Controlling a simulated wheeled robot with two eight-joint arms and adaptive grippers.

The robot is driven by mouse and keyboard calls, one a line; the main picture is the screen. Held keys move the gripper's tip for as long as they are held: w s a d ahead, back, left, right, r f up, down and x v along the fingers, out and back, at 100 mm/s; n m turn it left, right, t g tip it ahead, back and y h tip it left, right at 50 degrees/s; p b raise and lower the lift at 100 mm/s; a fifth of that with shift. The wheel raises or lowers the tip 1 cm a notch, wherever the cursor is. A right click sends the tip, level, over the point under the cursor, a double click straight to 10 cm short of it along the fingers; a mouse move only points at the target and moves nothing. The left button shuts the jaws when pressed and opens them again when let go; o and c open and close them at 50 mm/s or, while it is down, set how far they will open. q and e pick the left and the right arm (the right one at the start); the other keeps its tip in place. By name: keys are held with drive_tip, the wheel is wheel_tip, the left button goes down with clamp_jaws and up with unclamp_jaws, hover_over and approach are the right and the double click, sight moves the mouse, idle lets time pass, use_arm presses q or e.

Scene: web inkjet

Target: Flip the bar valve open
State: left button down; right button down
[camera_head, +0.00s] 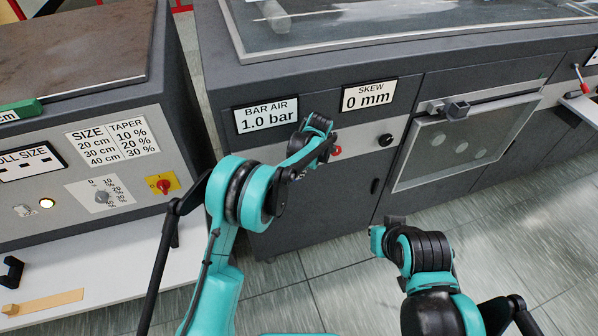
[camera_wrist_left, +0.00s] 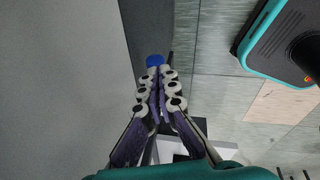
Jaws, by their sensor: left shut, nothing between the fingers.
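A white label reading BAR AIR 1.0 bar (camera_head: 266,117) is on the dark machine front. Just below and right of it, a small red part (camera_head: 335,151) shows beside my left wrist; it may be the bar valve, but my arm hides most of that spot. My left arm reaches up to this panel; its fingers are hidden in the head view. In the left wrist view my left gripper (camera_wrist_left: 158,80) is shut and empty. A small blue piece (camera_wrist_left: 155,61) shows just beyond its fingertips; I cannot tell whether they touch. My right arm is low in the middle, its fingers not clearly seen.
A SKEW 0 mm label (camera_head: 368,95) and a black knob (camera_head: 385,140) are right of my left wrist. A framed panel (camera_head: 462,140) with a handle stands further right. A grey control box (camera_head: 85,165) is at the left. Tiled floor is clear below.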

use_arm(q)
drive_tip(key=shift+d+f+b, duration=0.3)
drive_tip(key=shift+d+f, duration=0.05)
drive_tip(key=shift+f, duration=0.45)
use_arm(e)
drive_tip(key=shift+f, duration=0.35)
drive_tip(key=shift+s, duration=0.1)
